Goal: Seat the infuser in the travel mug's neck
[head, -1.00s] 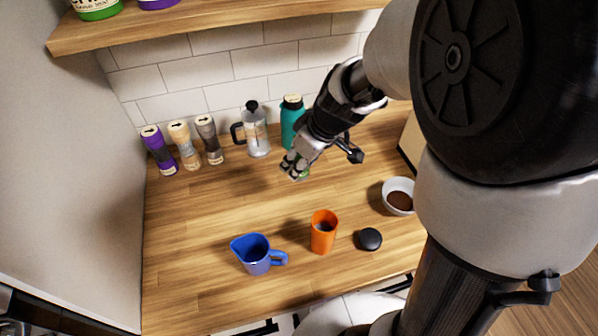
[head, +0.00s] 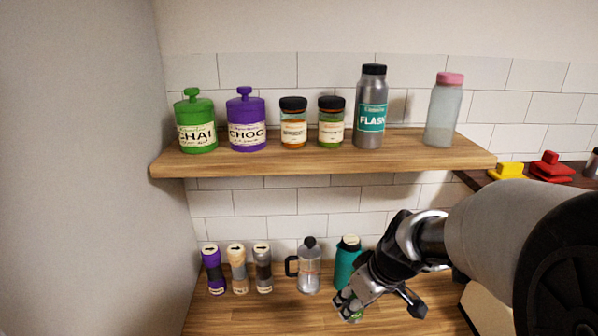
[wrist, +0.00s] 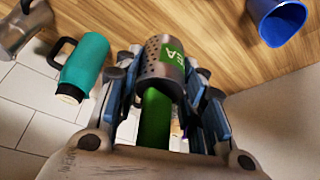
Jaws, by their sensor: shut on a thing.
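The infuser is a perforated metal cylinder (wrist: 163,58) with a green label and a green lower part (wrist: 155,118). My gripper (wrist: 160,80) is shut on it, with fingers on both sides in the wrist view. In the head view, my gripper (head: 350,306) is above the counter, in front of and close to the teal bottle; the infuser shows there only as a small green patch. The orange mug, possibly the travel mug, is outside both current views, so its neck cannot be seen.
The teal bottle (head: 346,262) and French press (head: 309,270) stand by the wall. Several small canisters (head: 238,268) stand left of them. A blue jug (wrist: 278,22) is at the wrist view's upper right. The loaded shelf (head: 320,158) overhangs the counter.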

